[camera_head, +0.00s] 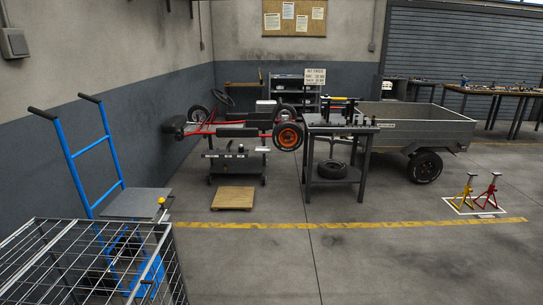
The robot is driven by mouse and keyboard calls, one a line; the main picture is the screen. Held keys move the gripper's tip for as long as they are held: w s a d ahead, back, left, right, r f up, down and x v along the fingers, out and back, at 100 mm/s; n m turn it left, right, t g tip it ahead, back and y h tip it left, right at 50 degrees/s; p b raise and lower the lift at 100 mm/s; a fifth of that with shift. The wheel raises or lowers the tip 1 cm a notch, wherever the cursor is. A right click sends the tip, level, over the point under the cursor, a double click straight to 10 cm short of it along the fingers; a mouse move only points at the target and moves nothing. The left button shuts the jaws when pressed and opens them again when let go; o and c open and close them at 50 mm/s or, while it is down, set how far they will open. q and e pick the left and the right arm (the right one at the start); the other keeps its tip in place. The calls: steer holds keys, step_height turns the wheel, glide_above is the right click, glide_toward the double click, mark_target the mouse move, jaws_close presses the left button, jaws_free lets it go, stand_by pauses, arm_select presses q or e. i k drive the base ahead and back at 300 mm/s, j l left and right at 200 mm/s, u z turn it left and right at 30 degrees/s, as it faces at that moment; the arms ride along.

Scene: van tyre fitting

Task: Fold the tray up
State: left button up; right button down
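A flat grey tray (135,203) lies roughly level, folded out at the blue hand truck (76,160) on the left. A small yellow knob (161,201) shows at the tray's right edge. The hand truck's two black-gripped handles stand above and behind the tray. Its lower blue parts show only through a wire mesh cage in front, so how the tray is held underneath is hidden. Neither of my grippers is in view.
The wire cage (60,247) fills the lower left, in front of the hand truck. A wooden board (233,198) lies on the floor beyond. A go-kart on a stand (236,160), a workbench (341,129) and a trailer (430,125) stand behind.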

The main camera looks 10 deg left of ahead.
mark_target(131, 202)
steer(key=i+l+u, duration=0.1)
steer(key=i+u, duration=0.3)
steer(key=i, duration=0.15)
steer(key=i+l+u, duration=0.35)
steer(key=i, duration=0.15)
steer(key=i+l+u, duration=0.4)
steer(key=i+j, duration=0.05)
steer(key=i, duration=0.1)
